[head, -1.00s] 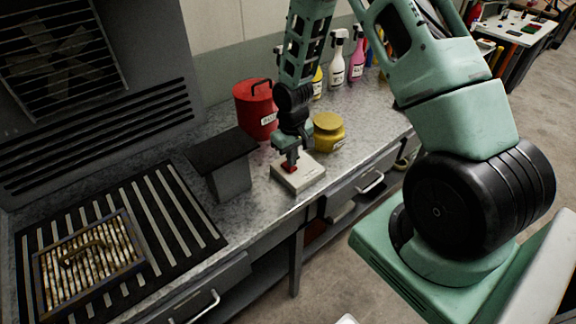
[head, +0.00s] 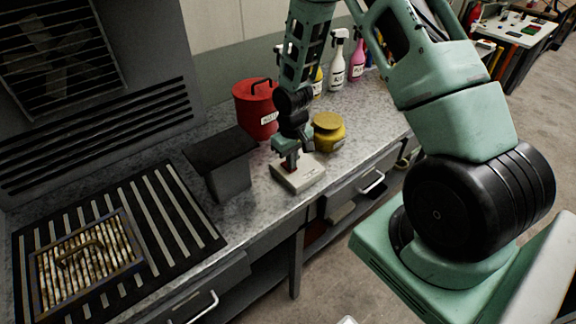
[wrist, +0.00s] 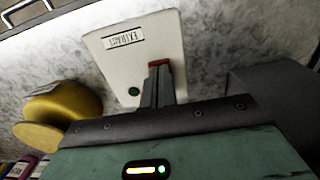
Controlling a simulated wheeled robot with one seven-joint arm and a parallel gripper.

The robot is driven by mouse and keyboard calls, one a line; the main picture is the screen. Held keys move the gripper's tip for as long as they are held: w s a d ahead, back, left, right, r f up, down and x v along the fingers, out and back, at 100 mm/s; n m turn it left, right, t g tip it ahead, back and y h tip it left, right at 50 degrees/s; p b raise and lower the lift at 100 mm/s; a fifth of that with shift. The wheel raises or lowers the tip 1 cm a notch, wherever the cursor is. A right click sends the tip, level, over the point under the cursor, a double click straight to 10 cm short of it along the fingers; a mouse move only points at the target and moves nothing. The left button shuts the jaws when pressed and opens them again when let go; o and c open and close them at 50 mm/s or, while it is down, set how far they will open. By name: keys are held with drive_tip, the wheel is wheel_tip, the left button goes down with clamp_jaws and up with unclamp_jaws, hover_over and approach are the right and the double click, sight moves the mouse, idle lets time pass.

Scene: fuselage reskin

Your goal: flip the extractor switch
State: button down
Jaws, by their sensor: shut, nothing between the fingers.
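The extractor switch is a pale box (head: 308,179) on the bench near its front edge, with a red rocker mostly hidden by my fingers in the head view. In the wrist view the box (wrist: 150,50) shows a label and a small green spot, and the red rocker (wrist: 158,64) shows just past my fingertips. My gripper (head: 290,162) points down over the box, shut and empty. Its closed fingers (wrist: 157,85) overlap the rocker's edge in the wrist view. I cannot tell for sure whether they press on it.
A dark box-shaped post (head: 228,175) stands left of the switch. A red can (head: 254,108) and a yellow jar (head: 328,133) stand behind it, with spray bottles (head: 337,62) farther back. A slatted grille with a dirty filter (head: 88,262) lies at left.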

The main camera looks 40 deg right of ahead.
drive_tip(key=shift+r+p, duration=2.65)
drive_tip(key=shift+r, duration=0.8)
drive_tip(key=s+a+r+n+b, duration=0.2)
drive_tip(key=s+a+r+b, duration=0.15)
drive_tip(key=a, duration=0.55)
drive_tip(key=s+a+r+n+b, duration=0.2)
drive_tip(key=s+a+r+b, duration=0.15)
drive_tip(key=a, duration=0.45)
drive_tip(key=s+a+r+n+b, duration=0.1)
drive_tip(key=s+a+b, duration=0.2)
drive_tip(key=s, duration=0.5)
drive_tip(key=s+a+r+n+b, duration=0.1)
drive_tip(key=s+a+n+b, duration=0.1)
drive_tip(key=s, duration=0.7)
drive_tip(key=shift+a+r+y+b, duration=0.25)
drive_tip(key=shift+a+b, duration=0.2)
drive_tip(key=shift+a, duration=0.8)
drive_tip(key=shift+s, duration=0.1)
